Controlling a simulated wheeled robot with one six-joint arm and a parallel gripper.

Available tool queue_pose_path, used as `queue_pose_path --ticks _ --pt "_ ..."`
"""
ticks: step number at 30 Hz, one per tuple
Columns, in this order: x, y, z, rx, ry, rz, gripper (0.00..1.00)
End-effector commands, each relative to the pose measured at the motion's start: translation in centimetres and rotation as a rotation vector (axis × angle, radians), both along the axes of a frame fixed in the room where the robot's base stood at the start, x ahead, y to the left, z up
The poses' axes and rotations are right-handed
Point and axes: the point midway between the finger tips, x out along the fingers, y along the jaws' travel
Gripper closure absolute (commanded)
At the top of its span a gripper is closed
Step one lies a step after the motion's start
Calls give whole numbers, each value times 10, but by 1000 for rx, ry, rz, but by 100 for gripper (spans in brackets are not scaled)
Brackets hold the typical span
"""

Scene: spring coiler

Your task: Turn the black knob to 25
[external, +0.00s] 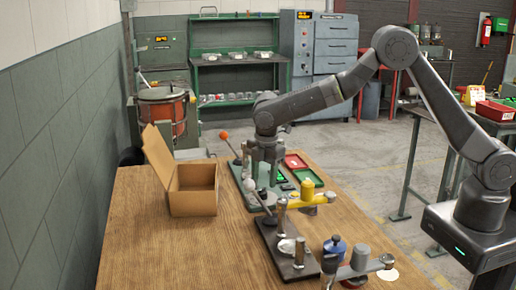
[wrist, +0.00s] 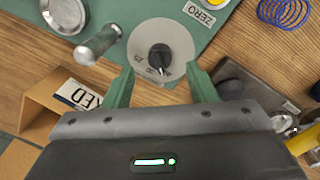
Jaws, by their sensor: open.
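The black knob (wrist: 160,57) stands at the middle of a round pale dial (wrist: 146,36) in the wrist view. A thin light pointer seems to run from the knob toward the bottom of the picture. In the external view my gripper (external: 266,160) is low over the green machine; the knob is hidden there.
An open cardboard box (external: 193,190) stands left of the green machine. A metal post (wrist: 98,46) rises left of the dial. A yellow-armed device (external: 305,198) and a blue-topped tool (external: 334,246) stand nearer the camera. The table's front left is clear.

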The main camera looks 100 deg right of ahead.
Motion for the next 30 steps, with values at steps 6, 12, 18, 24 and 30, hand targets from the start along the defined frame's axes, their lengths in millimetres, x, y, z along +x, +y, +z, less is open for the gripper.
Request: queue_pose_path --ticks 6,12,18,24,30 --pt "1 -2 -33 1 2 -1 48" --pt "1 -2 -46 0 0 -1 48" --pt "1 -3 -47 0 -1 -1 48" --pt "2 -3 -46 0 -1 -1 76" --pt "2 -3 -46 0 -1 -2 93"
